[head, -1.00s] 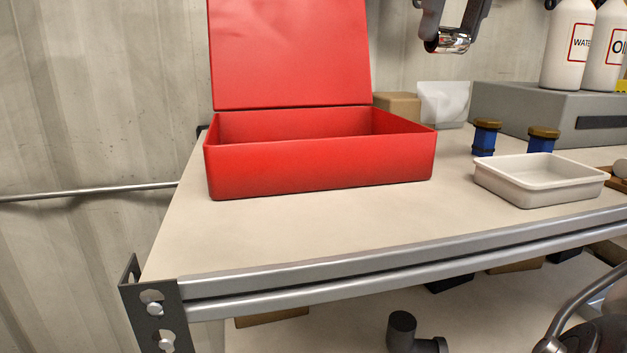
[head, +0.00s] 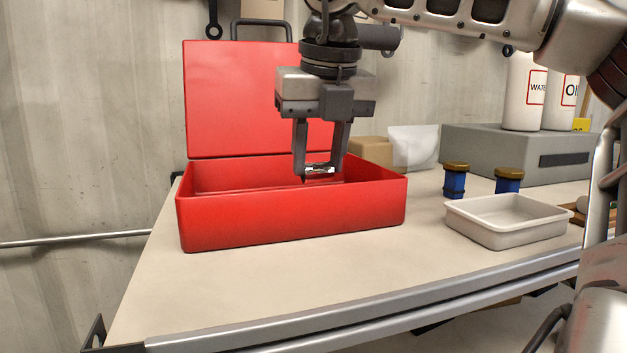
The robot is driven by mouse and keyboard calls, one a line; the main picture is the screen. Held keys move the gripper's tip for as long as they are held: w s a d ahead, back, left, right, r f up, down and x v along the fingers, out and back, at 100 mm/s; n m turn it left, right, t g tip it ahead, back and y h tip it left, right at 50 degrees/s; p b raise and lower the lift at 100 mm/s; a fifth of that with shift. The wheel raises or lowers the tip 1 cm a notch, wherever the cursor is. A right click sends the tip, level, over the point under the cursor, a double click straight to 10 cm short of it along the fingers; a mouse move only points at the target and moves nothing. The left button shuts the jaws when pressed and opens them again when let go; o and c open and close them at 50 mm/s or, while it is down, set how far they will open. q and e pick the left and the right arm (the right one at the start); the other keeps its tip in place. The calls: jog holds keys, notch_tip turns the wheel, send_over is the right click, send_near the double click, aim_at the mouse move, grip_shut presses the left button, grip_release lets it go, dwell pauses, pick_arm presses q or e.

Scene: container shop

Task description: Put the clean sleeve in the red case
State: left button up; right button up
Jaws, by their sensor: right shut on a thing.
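The red case (head: 290,222) stands on the bench with its lid (head: 235,100) raised at the back. My right gripper (head: 319,172) points straight down over the case, with its fingertips about level with the rim. It is shut on a small shiny metal sleeve (head: 319,170), which lies crosswise between the fingertips. The case floor is hidden by the front wall. My left gripper is not in view.
A white tray (head: 500,243) stands empty to the right of the case. Two blue cylinders with brown tops (head: 455,185) stand behind it. A grey box (head: 480,150) carries white bottles (head: 524,95). The bench (head: 270,285) is clear in front of the case.

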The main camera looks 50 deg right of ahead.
aim_at(316, 166)
jog(key=shift+w+a+f, duration=0.1)
jog(key=shift+w+f, duration=0.1)
jog(key=shift+f, duration=0.1)
jog(key=shift+s+a+x, duration=0.1)
jog(key=shift+s+x, duration=0.05)
jog(key=shift+x, duration=0.65)
jog(key=shift+s+a+x, duration=0.1)
jog(key=shift+s+x, duration=0.05)
jog(key=shift+x, duration=0.65)
jog(key=shift+f, duration=0.1)
jog(key=shift+f+b, duration=0.15)
jog(key=shift+b, duration=0.15)
jog(key=o, duration=1.1)
